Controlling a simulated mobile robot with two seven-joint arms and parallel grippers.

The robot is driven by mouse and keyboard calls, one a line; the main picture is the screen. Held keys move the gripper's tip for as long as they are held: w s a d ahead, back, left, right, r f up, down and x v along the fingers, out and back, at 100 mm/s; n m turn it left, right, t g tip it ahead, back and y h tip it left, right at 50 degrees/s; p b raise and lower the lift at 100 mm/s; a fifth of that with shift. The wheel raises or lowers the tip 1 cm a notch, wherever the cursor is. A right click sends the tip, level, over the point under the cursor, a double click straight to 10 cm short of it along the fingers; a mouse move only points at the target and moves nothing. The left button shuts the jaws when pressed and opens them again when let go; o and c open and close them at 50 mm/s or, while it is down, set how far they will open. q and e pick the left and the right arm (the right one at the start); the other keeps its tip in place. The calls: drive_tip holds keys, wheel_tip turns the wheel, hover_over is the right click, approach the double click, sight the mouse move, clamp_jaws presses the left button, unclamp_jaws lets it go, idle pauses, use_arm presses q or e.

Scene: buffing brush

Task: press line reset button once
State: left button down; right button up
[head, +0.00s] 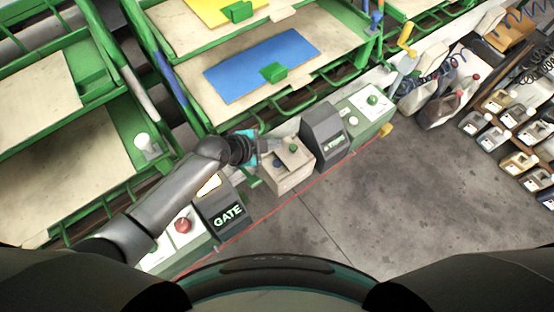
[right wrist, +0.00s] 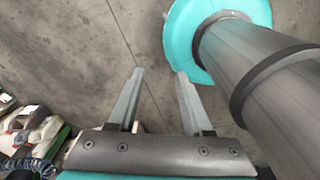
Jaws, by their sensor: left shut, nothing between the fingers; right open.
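My left gripper (head: 262,150) is shut and empty. It is at the left edge of a small beige control box (head: 291,180), above or beside it; I cannot tell whether it touches. No label on the box is legible, so I cannot tell which is the line reset button. My right gripper (right wrist: 160,88) shows in the right wrist view, open and empty over bare floor.
A dark box marked GATE (head: 227,214) and a red button (head: 183,225) are left of the beige box. A dark box (head: 324,132) and a panel with a green button (head: 373,99) are right of it. Green-framed racks (head: 215,115) stand behind. Concrete floor (head: 350,220) is clear in front.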

use_arm(q)
drive_tip(key=f+b, duration=0.1)
drive_tip(key=f, duration=0.1)
drive_tip(key=b, duration=0.6)
hover_over(273, 165)
wheel_tip(273, 165, down, 6)
drive_tip(key=shift+r, duration=0.25)
drive_tip(key=shift+f+b, duration=0.5)
drive_tip(key=shift+f, duration=0.2)
use_arm(e)
wheel_tip(273, 165, down, 8)
drive_tip(key=w, duration=0.1)
drive_tip(key=shift+w, duration=0.25)
use_arm(q)
drive_tip(key=shift+f, duration=0.1)
use_arm(e)
drive_tip(key=shift+s+f, duration=0.1)
drive_tip(key=shift+f, duration=0.05)
use_arm(q)
drive_tip(key=shift+f+b, duration=0.3)
drive_tip(key=shift+b, duration=0.15)
use_arm(e)
drive_tip(key=shift+f, duration=0.3)
